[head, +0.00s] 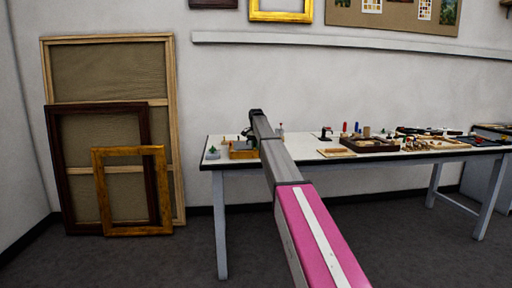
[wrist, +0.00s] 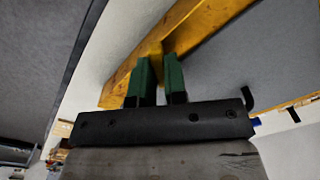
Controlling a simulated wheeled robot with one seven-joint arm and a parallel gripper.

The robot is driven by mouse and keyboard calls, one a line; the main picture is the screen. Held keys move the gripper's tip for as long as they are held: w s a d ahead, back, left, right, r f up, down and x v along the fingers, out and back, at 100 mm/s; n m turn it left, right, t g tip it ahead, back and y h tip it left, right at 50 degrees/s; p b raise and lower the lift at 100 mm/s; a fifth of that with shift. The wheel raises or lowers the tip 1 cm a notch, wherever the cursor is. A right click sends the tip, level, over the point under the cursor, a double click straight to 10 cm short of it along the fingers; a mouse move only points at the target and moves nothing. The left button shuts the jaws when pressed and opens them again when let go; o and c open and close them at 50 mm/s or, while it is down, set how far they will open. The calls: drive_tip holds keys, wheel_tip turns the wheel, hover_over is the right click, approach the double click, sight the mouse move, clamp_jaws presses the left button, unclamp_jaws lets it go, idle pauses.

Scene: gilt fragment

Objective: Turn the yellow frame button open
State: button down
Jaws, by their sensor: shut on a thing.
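In the wrist view, a yellow wooden bar (wrist: 190,25) runs diagonally across the top, from upper right to lower left. My gripper (wrist: 160,78) has two green fingers that reach up to this bar. A small yellow piece, seemingly the yellow frame button (wrist: 156,52), shows in the narrow gap between the fingers, which are shut on it. The fingers hide much of it, so I cannot tell how far it is turned. In the head view, my arm reaches to the left end of the table; the gripper end is small and dark there, and the button cannot be made out.
The white-topped table (head: 355,158) holds several tools, a wooden tray (head: 370,145) and small bottles, mostly right of my arm. A gold frame (head: 134,232), a dark frame and a large pale frame lean on the wall at left. The floor between them and the table is clear.

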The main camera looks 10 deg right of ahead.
drive_tip(key=m, duration=0.5)
drive_tip(key=shift+m, duration=0.3)
drive_tip(key=m, duration=0.4)
drive_tip(key=shift+m, duration=0.3)
drive_tip(key=c, duration=1.2)
unclamp_jaws()
drive_tip(key=shift+o, duration=0.2)
drive_tip(key=shift+r, duration=0.1)
wheel_tip(320, 180, up, 11)
